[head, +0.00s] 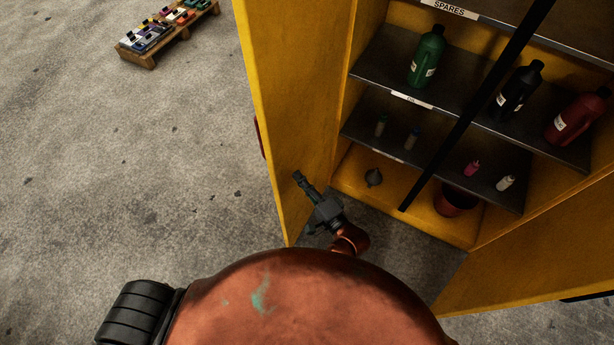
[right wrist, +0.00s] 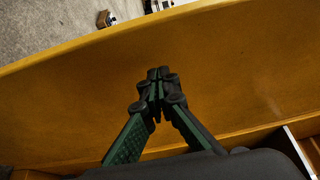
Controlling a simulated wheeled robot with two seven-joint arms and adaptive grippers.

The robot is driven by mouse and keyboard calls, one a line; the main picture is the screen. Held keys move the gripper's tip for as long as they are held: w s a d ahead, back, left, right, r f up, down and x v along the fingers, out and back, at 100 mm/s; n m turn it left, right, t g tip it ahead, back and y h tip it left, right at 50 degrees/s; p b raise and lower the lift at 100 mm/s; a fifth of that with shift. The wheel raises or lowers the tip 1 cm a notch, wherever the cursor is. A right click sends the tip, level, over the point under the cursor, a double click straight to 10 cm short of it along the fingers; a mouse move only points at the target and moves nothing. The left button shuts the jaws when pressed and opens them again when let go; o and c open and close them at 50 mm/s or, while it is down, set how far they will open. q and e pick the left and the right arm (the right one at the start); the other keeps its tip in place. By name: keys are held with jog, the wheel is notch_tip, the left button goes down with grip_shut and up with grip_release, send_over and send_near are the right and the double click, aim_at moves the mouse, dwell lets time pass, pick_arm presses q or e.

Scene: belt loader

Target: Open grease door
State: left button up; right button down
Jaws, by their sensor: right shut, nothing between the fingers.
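The yellow cabinet stands with its left door (head: 300,90) swung open and its right door (head: 560,250) also open. A small red handle (head: 258,137) shows at the outer edge of the left door. My right gripper (head: 298,177) is shut and empty beside the inner face of the left door. In the right wrist view the shut fingertips (right wrist: 158,73) point at the yellow door panel (right wrist: 230,70); I cannot tell if they touch it. My left gripper is not in view.
Cabinet shelves (head: 375,70) hold a green bottle (head: 427,56), a black bottle (head: 518,88), a red bottle (head: 577,115) and smaller items. A red bucket (head: 455,201) stands on the cabinet floor. A wooden pallet (head: 150,58) with coloured items lies upper left. Floor left of the door is clear.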

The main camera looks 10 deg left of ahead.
jog(key=s+d, duration=0.6)
jog(key=s, duration=0.3)
jog(key=shift+d, duration=0.2)
jog(key=w+d+f+n+h, duration=0.15)
jog(key=d+f, duration=0.25)
jog(key=f, duration=0.5)
jog(key=w+d+f+h, duration=0.1)
jog(key=d+f+h, duration=0.25)
jog(key=f, duration=0.65)
jog(key=s+d+f+n+g+h, duration=0.1)
jog(key=s+d+f+g+h, duration=0.1)
jog(key=d+f, duration=0.65)
jog(key=s+d+f+n+g+h, duration=0.1)
jog(key=s+d+f+n+h, duration=0.3)
jog(key=f, duration=0.7)
jog(key=s+d+f+n+g+h, duration=0.1)
jog(key=s+d+f+g, duration=0.2)
jog(key=s+d+f, duration=0.8)
jog(key=s+d+f+n+g+h, duration=0.1)
jog(key=s+d+f+g, duration=0.2)
jog(key=s+d+f, duration=0.7)
jog(key=s+g+h, duration=0.1)
jog(key=s, duration=1.3)
jog(key=shift+d+f+n+g, duration=0.2)
jog(key=shift+f+n+g, duration=0.2)
jog(key=shift+n, duration=0.05)
